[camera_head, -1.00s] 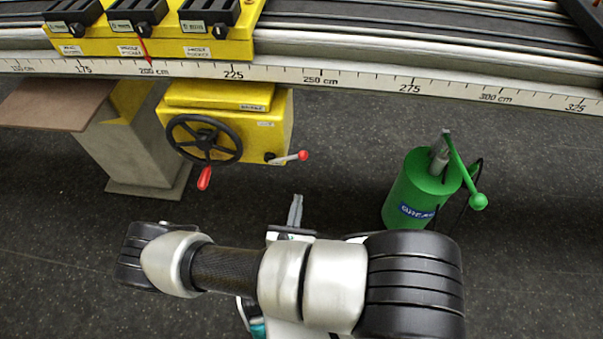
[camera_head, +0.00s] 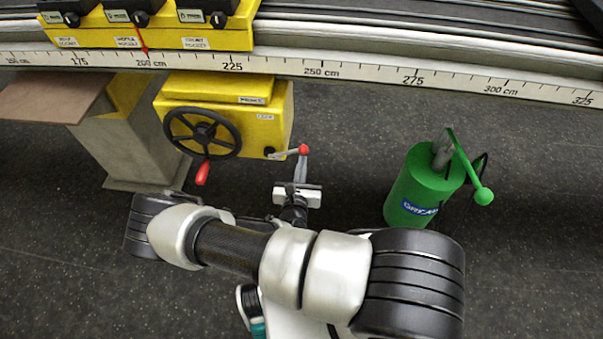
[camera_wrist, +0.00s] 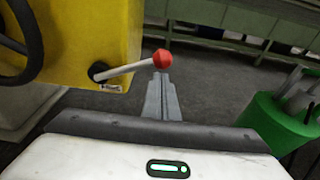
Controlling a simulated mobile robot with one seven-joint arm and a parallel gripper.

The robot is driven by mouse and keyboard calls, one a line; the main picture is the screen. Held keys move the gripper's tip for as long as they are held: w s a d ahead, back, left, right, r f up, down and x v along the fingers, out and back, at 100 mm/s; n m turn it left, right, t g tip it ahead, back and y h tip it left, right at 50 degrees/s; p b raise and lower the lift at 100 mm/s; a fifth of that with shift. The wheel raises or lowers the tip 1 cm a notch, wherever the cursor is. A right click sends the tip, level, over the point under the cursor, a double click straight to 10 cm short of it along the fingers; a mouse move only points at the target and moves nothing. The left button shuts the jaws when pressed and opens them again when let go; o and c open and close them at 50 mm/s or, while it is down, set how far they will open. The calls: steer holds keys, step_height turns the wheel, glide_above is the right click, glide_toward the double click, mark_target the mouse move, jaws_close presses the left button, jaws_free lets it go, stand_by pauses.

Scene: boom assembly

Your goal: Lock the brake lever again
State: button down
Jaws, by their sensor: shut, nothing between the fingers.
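The brake lever (camera_head: 287,153) is a thin grey rod with a red ball at its end. It sticks out to the right, tilted slightly up, from the lower right of the yellow box (camera_head: 225,110). In the wrist view the lever (camera_wrist: 128,68) ends with its red ball just above the fingertips. My gripper (camera_head: 301,158) is shut and empty, its fingertips at or just under the ball. I cannot tell whether they touch it. In the wrist view the closed fingers (camera_wrist: 161,85) point away from the camera.
A black handwheel (camera_head: 203,133) with a red handle is on the box's front, left of the lever. A green canister (camera_head: 413,190) with a green pump lever stands on the floor to the right. The rail with a scale (camera_head: 340,75) runs above. Floor between is clear.

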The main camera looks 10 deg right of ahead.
steer(key=shift+r, duration=0.2)
stand_by(0.3)
steer(key=w+a+r+n+h+p, duration=0.2)
steer(key=w+a+r+n+p, duration=0.1)
steer(key=a+r+n, duration=0.5)
steer(key=shift+a+n+h+p, duration=0.4)
steer(key=shift+a+p, duration=0.2)
steer(key=shift+p, duration=0.05)
stand_by(0.3)
steer(key=shift+a+r, duration=0.1)
steer(key=shift+r, duration=0.05)
stand_by(0.4)
